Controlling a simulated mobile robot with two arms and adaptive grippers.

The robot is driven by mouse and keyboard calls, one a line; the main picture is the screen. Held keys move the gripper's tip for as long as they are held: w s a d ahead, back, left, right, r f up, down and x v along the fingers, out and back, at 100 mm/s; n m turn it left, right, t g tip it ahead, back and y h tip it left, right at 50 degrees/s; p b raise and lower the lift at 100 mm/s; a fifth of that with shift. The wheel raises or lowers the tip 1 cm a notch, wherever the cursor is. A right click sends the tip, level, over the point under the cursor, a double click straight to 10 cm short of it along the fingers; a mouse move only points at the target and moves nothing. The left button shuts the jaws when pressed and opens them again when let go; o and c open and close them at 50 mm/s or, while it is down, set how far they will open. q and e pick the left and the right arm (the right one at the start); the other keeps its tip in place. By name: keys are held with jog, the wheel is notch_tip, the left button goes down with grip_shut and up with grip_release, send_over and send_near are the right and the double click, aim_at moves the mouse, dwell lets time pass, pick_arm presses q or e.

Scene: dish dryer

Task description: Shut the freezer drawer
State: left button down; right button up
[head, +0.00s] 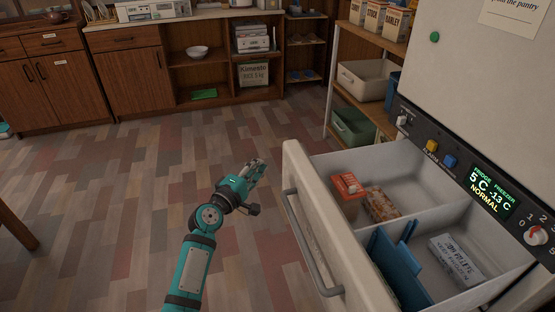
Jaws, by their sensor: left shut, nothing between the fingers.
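The freezer drawer (303,183) stands pulled out from the white fridge-freezer at the right of the head view. Its pale front faces left and carries a long grey bar handle (307,249). My left gripper (257,165) is shut and empty. In the picture it is left of the drawer front, with a gap between them. Inside the drawer are a box with an orange-red top (347,185), a brownish packet (382,205), blue flat items (399,262) and a white printed box (457,259). My right gripper is out of view.
The fridge control panel (490,190) with knobs and a lit display is above the drawer. A wooden shelf (369,103) with bins stands behind it. Wooden cabinets (129,80) line the back. The tiled floor (110,200) at left is clear; a table edge shows lower left.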

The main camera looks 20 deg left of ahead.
aim_at(285, 148)
pick_arm(q)
jog(key=shift+w+d+b, duration=0.1)
jog(key=shift+w+d, duration=0.55)
jog(key=shift+w, duration=0.3)
jog(key=shift+w+d+b, duration=0.1)
jog(key=shift+w+d, duration=0.6)
jog(key=shift+w, duration=0.3)
jog(key=shift+w+d+b, duration=0.1)
jog(key=shift+w+d, duration=0.55)
jog(key=shift+w, duration=0.3)
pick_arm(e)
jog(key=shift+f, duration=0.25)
